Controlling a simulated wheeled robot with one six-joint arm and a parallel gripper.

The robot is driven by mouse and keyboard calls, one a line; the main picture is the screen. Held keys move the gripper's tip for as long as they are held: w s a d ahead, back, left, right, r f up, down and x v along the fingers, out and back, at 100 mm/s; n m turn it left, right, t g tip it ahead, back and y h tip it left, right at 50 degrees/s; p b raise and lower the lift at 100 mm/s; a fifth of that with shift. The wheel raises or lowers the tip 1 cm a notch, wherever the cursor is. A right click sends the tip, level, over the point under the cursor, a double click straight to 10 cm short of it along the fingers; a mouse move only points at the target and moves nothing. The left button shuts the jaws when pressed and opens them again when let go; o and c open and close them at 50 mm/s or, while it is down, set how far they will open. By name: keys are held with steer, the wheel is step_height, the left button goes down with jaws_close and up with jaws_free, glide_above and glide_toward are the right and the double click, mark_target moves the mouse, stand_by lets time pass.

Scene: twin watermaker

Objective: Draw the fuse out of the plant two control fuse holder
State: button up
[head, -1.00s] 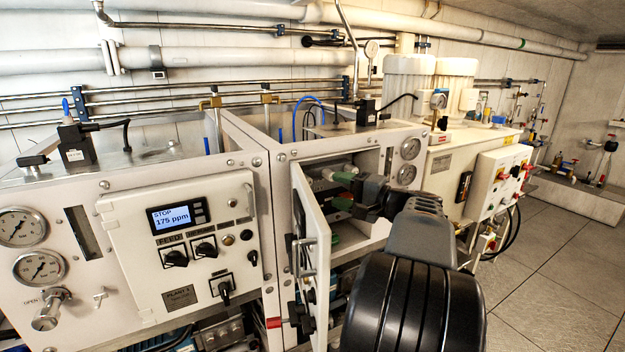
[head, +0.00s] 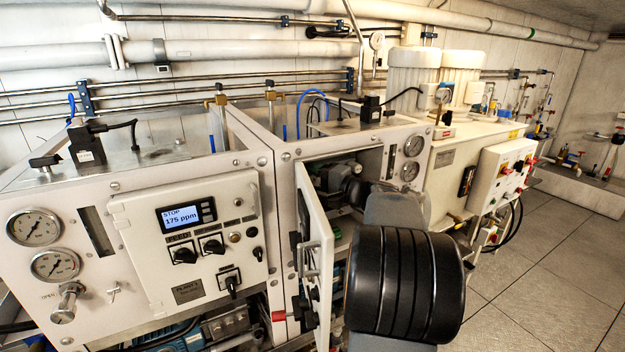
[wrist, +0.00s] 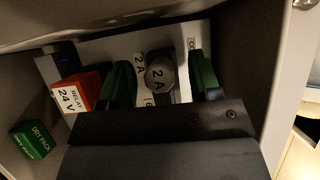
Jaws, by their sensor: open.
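In the wrist view a grey round fuse holder cap (wrist: 158,78) marked "2 A" stands on a pale panel inside the cabinet. My gripper (wrist: 163,80) is open, with one green finger on each side of the cap. I cannot tell whether either finger touches it. The fuse itself does not show. In the head view my arm reaches into the open plant two control box (head: 372,160), past its open door (head: 315,240). The fingertips and the fuse holder are hidden there.
A red 24 V relay (wrist: 85,92) sits left of the left finger. A green dry pack (wrist: 35,140) lies further left. Box walls stand close around my gripper. Plant 1's panel (head: 190,235) is to the left; open floor (head: 540,270) is to the right.

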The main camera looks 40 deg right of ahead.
steer(key=shift+c, duration=0.2)
jaws_close()
steer(key=s+b, duration=0.2)
steer(key=s, duration=0.4)
steer(key=shift+a+b, duration=0.4)
stand_by(0.7)
